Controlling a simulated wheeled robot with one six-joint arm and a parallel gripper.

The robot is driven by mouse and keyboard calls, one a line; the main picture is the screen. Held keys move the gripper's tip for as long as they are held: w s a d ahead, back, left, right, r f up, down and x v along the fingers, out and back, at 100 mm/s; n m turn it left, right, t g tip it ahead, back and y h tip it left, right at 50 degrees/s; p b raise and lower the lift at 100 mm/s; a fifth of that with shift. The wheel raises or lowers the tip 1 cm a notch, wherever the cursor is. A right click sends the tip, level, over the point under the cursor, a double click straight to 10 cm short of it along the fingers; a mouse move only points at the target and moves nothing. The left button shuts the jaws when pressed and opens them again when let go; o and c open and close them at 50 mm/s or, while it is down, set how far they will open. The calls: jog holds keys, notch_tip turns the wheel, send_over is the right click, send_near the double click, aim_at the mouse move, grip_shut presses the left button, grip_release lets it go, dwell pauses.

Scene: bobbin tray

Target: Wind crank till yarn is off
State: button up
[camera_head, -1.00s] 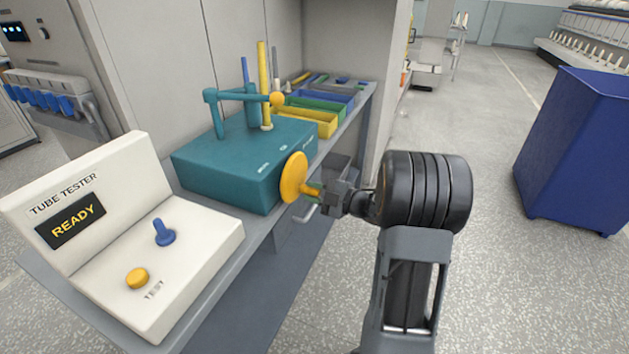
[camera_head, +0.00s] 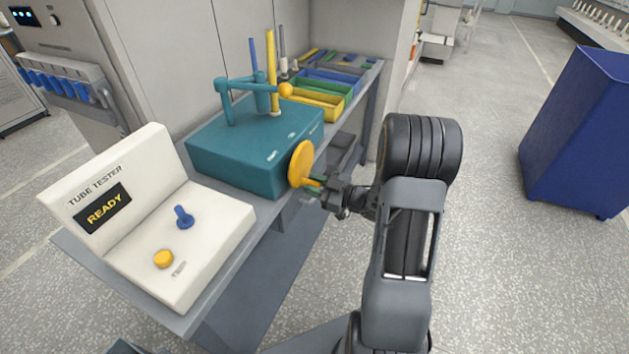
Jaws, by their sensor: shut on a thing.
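The teal winding box (camera_head: 245,160) stands on the grey bench. The yellow crank disc (camera_head: 301,164) is on its right face, with a yellow handle (camera_head: 311,183) sticking out low on the disc. My gripper (camera_head: 322,188) is shut on this handle. A tall yellow tube (camera_head: 272,75) stands upright on a pale base at the back of the box. A teal arm (camera_head: 250,87) with a yellow ball at its end (camera_head: 286,90) reaches across in front of the tube. I cannot make out any yarn at this size.
A white tube tester (camera_head: 170,235) reading READY, with a blue peg (camera_head: 184,217) and a yellow button (camera_head: 164,259), stands at the bench's near end. Colored trays (camera_head: 318,103) lie behind the box. A blue bin (camera_head: 580,150) stands right; the floor between is open.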

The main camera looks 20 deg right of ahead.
dwell(0.4)
jog(key=o, duration=0.9)
jog(key=v, duration=1.4)
jog(key=shift+a, duration=0.1)
